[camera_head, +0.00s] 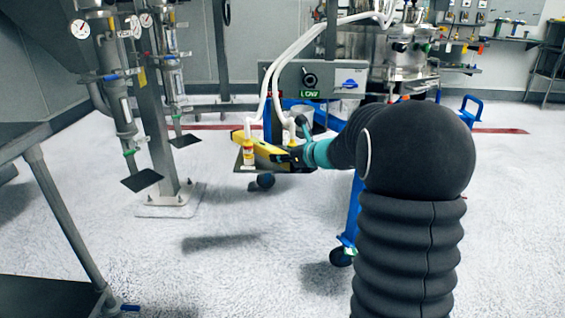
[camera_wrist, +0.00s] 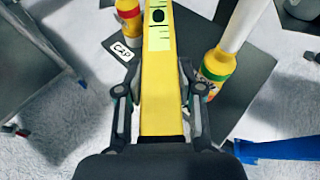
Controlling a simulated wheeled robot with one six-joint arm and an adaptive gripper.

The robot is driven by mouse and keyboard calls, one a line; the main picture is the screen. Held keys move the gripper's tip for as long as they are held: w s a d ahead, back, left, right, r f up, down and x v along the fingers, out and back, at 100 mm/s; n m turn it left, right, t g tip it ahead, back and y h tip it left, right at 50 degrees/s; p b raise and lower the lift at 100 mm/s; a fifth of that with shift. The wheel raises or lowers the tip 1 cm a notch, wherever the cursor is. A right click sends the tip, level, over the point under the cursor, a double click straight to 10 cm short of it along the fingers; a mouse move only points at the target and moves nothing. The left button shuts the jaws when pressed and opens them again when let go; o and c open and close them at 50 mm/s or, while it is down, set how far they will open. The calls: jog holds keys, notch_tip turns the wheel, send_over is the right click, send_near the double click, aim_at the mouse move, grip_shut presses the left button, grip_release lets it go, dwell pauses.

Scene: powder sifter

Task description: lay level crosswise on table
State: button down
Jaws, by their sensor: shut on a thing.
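A yellow level (camera_wrist: 162,98) runs lengthwise away from my gripper (camera_wrist: 160,112) in the wrist view, with a pale green vial window near its far end. My gripper is shut on the level, one finger on each side. In the head view the level (camera_head: 262,146) is held over a small dark table (camera_head: 243,170) on the sifter cart, and my gripper (camera_head: 290,155) is at its right end. Dark table surface (camera_wrist: 258,78) shows on both sides of the level in the wrist view. I cannot tell whether the level touches the table.
Another yellow bottle (camera_wrist: 216,68) with a white hose is close right of the level. A "CAP" label (camera_wrist: 123,51) lies left.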

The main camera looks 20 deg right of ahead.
jog(key=shift+f, duration=1.15)
jog(key=shift+f, duration=0.1)
jog(key=shift+f, duration=0.1)
jog(key=c, duration=1)
grip_release()
